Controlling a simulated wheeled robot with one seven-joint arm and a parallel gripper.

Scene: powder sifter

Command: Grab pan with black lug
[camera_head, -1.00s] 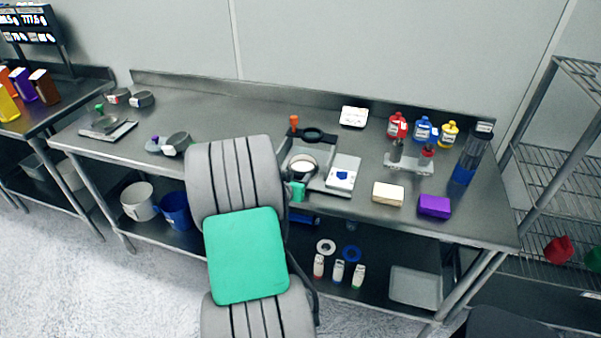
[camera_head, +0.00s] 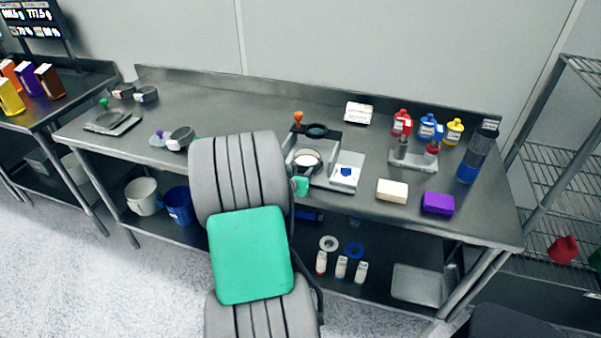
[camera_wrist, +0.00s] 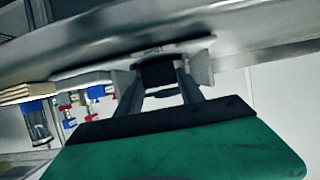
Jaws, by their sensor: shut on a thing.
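In the wrist view my gripper (camera_wrist: 160,80) is shut on a black lug (camera_wrist: 158,70). Grey metal, apparently the pan's, shows just beyond it, but the pan's full outline cannot be made out. In the head view a round pan with a pale inside (camera_head: 306,159) sits on the bench beside the arm's green end part (camera_head: 300,186). My fingers and the lug are hidden there by the arm. I cannot tell in the head view whether the pan is lifted.
The steel bench (camera_head: 240,108) runs across the view. A small white scale (camera_head: 346,178), a cream block (camera_head: 392,190) and a purple block (camera_head: 438,203) lie right of the pan. Coloured bottles (camera_head: 428,127) stand behind. Bench surface left of the arm is partly clear.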

